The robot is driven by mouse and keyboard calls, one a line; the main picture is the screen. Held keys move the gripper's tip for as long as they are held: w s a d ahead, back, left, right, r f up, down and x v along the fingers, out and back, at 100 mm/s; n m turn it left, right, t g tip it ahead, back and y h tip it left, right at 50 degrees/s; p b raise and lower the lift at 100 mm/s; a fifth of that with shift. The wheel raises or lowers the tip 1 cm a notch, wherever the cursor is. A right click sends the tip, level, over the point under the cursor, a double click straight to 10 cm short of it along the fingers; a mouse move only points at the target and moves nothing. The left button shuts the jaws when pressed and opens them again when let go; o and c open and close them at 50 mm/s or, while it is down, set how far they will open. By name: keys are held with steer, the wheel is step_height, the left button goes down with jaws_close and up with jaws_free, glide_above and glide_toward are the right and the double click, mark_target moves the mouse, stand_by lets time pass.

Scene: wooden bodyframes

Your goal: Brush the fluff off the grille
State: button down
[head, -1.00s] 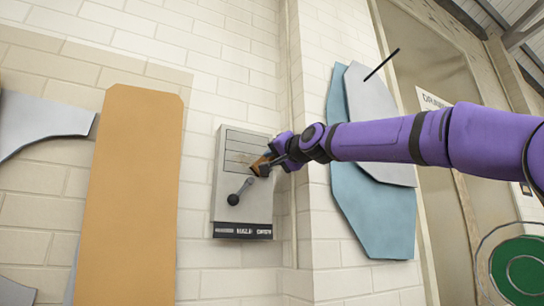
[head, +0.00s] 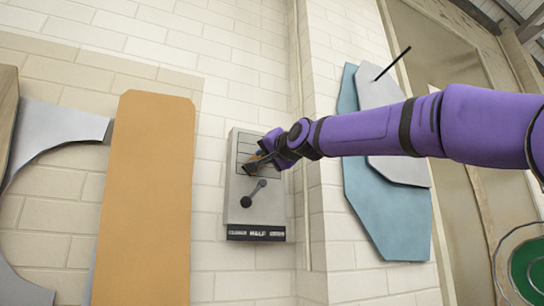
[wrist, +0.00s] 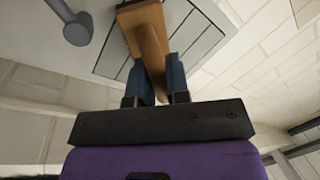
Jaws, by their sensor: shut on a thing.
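A grey box with a slatted grille (head: 246,146) on its upper part hangs on the brick wall in the head view. The grille's slats also show in the wrist view (wrist: 188,42). My gripper (head: 262,160) is at the grille's lower part. In the wrist view, my gripper (wrist: 156,84) is shut on the wooden handle of a brush (wrist: 148,40), with a dark finger on each side. The brush head lies over the grille; I cannot tell whether its bristles touch. I make out no fluff; part of the grille is hidden behind the brush and gripper.
A lever with a dark knob (head: 247,201) sticks out of the box just below the grille, close to my gripper. A labelled strip (head: 256,233) runs along the bottom. A tall orange panel (head: 146,200) stands left; blue (head: 385,215) and grey panels hang right.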

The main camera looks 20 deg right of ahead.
steer(key=shift+a, duration=2.25)
steer(key=s, duration=0.6)
steer(key=s, duration=0.3)
steer(key=shift+w, duration=0.15)
steer(key=w, duration=0.6)
steer(key=shift+w+y, duration=0.3)
steer(key=shift+x, duration=1)
stand_by(1.0)
